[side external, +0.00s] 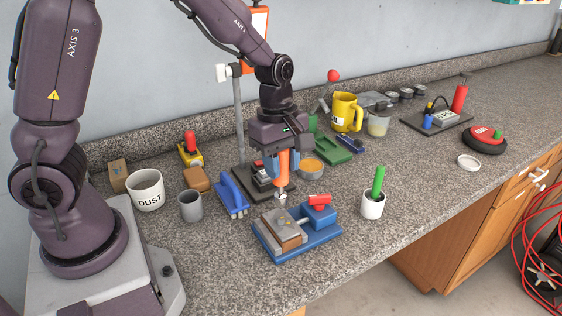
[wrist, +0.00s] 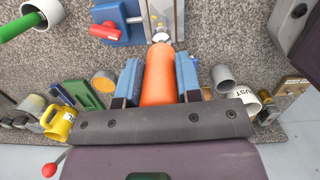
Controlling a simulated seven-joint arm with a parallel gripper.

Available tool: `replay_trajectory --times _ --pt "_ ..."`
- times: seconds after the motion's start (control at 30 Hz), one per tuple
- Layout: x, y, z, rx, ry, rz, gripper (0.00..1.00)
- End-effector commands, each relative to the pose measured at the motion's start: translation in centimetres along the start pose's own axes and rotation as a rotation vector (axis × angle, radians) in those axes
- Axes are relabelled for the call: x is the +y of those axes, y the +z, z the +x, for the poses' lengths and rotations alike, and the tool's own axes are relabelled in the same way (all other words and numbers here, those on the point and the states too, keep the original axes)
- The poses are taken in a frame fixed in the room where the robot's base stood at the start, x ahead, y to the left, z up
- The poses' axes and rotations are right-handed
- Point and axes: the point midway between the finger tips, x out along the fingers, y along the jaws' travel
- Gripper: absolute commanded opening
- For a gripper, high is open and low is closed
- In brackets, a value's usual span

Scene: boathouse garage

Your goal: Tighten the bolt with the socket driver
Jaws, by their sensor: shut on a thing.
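My gripper (side external: 282,164) is shut on the orange handle of the socket driver (side external: 283,170), which points down. In the wrist view the orange handle (wrist: 158,75) sits between the blue finger pads of my gripper (wrist: 158,85). The driver's metal socket end (side external: 281,197) is above the rear of a blue vise (side external: 310,243) that holds a grey-and-brown block (side external: 284,231). The vise has a red handle (side external: 318,199); its blue body shows at the top of the wrist view (wrist: 135,33). I cannot make out the bolt clearly or tell whether the socket touches it.
A dark stand (side external: 255,183) is close behind. The counter right of the white cup is clear.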

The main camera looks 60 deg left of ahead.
Motion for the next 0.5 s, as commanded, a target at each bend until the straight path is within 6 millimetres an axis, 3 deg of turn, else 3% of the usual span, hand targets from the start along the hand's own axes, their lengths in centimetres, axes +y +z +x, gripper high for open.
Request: replay_trajectory --times 0.37,0.5 --pt "-0.02 0.04 0.25 0.003 -0.001 -0.046 0.06" --pt "0.01 -0.02 0.73 0.012 -0.026 0.084 0.06"
